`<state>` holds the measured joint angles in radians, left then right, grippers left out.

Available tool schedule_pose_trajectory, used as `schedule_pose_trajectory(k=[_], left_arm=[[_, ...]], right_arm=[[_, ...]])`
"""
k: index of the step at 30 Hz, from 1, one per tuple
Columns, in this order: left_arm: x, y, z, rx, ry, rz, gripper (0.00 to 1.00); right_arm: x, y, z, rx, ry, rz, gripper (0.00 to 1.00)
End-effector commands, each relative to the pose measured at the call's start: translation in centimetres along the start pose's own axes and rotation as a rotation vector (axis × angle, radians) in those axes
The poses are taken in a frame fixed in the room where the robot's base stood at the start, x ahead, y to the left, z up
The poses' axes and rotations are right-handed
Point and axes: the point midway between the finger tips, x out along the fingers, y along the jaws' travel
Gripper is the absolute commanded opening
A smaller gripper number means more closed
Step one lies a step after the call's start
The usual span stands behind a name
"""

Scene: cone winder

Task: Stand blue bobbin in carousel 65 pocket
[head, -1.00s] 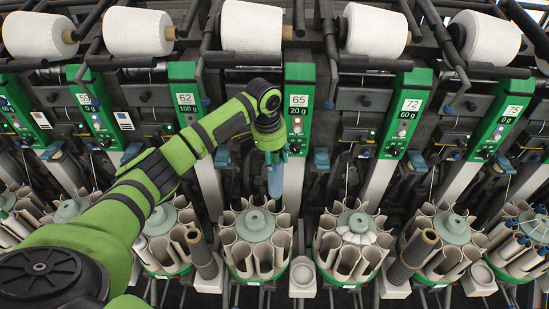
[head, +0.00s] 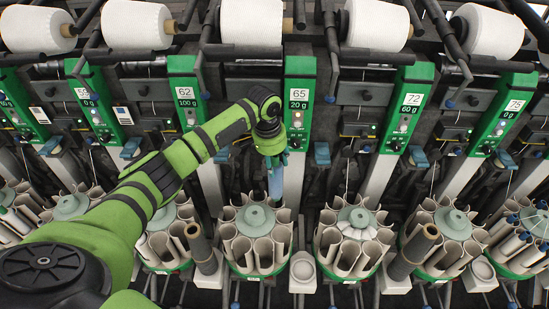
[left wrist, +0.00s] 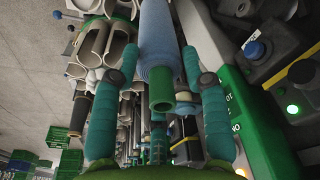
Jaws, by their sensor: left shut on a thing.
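The blue bobbin (head: 275,182) hangs upright in my left gripper (head: 273,157), in front of the green 65 panel. Its lower end is just above the back of the carousel (head: 262,262) below that panel. The carousel is a ring of pale open pockets around a grey-green hub (head: 256,219). I cannot tell exactly which pocket the bobbin is over. In the left wrist view the bobbin (left wrist: 158,45) lies between both teal fingers of my left gripper (left wrist: 160,68), its green tube end towards the camera. My right gripper is not in view.
The green 65 panel (head: 299,110) stands close behind my left gripper. Dark tubes (head: 201,245) stand on bases left of the carousel and at right (head: 412,252). Neighbouring carousels flank it, the right one (head: 355,262) close by. White cones (head: 252,22) line the top.

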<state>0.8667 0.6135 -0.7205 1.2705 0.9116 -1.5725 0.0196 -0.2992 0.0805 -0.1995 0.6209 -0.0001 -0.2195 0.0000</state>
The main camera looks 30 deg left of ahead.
Motion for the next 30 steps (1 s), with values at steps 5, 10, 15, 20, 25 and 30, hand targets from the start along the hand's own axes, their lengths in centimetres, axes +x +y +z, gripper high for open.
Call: schedule_pose_trajectory(k=[5, 10, 15, 20, 25, 30], left_arm=[[1.0, 0.0, 0.1, -0.001, 0.002, 0.001, 0.19], [1.1, 0.0, 0.1, 0.0, 0.002, 0.0, 0.19], [1.1, 0.0, 0.1, 0.0, 0.002, 0.0, 0.19], [1.5, 0.0, 0.2, 0.0, 0.001, 0.001, 0.19], [2.5, 0.0, 0.5, 0.0, 0.0, 0.0, 0.19], [3.5, 0.0, 0.6, 0.0, 0.001, 0.0, 0.19]], right_arm=[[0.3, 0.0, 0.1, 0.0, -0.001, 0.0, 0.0], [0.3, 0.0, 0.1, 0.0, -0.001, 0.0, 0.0], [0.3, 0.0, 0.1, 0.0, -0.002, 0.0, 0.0], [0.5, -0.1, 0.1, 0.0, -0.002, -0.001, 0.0], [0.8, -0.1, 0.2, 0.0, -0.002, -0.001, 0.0], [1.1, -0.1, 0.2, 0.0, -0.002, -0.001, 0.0]])
